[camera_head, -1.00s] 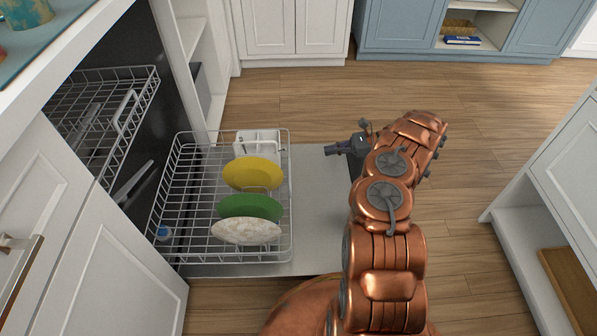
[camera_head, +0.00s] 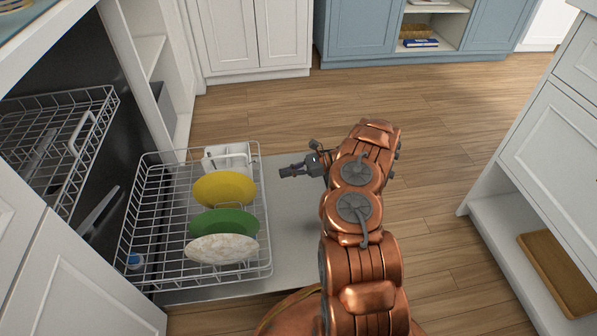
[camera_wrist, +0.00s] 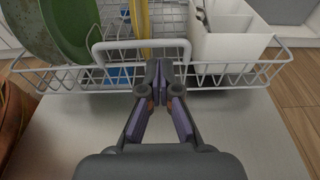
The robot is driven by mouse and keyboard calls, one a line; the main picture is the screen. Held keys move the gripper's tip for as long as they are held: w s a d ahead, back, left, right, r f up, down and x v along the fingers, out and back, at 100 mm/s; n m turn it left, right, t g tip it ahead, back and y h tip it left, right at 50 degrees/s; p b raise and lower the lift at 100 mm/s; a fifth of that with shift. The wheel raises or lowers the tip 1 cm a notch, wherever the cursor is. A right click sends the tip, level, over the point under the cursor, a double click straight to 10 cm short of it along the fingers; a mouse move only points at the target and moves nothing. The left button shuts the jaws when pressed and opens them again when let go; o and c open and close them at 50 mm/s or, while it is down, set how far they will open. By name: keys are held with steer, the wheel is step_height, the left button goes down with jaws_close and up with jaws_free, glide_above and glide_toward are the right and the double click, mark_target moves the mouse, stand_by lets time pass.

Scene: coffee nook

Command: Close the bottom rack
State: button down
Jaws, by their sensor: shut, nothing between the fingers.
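The bottom rack (camera_head: 150,268), a white wire basket, is pulled out over the open dishwasher door (camera_head: 292,238). It holds a yellow plate (camera_head: 224,190), a green plate (camera_head: 222,223), a pale patterned plate (camera_head: 222,249) and a white cutlery basket (camera_head: 228,158). My gripper (camera_head: 284,172) is to the right of the rack, above the door, pointing left toward it. In the wrist view my gripper (camera_wrist: 159,66) is shut and empty. Its tips are in front of the rack's raised front handle (camera_wrist: 110,46); I cannot tell whether they touch.
The upper rack (camera_head: 60,150) sits partly out at the left, inside the dishwasher. White cabinets (camera_head: 255,40) stand behind, and a white cabinet (camera_head: 555,140) stands at the right. The wooden floor (camera_head: 440,120) between them is clear.

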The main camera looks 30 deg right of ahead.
steer(key=b+x, duration=0.1)
steer(key=x, duration=0.4)
steer(key=shift+a+b, duration=0.2)
steer(key=shift+b, duration=0.1)
steer(key=shift+w+a, duration=0.1)
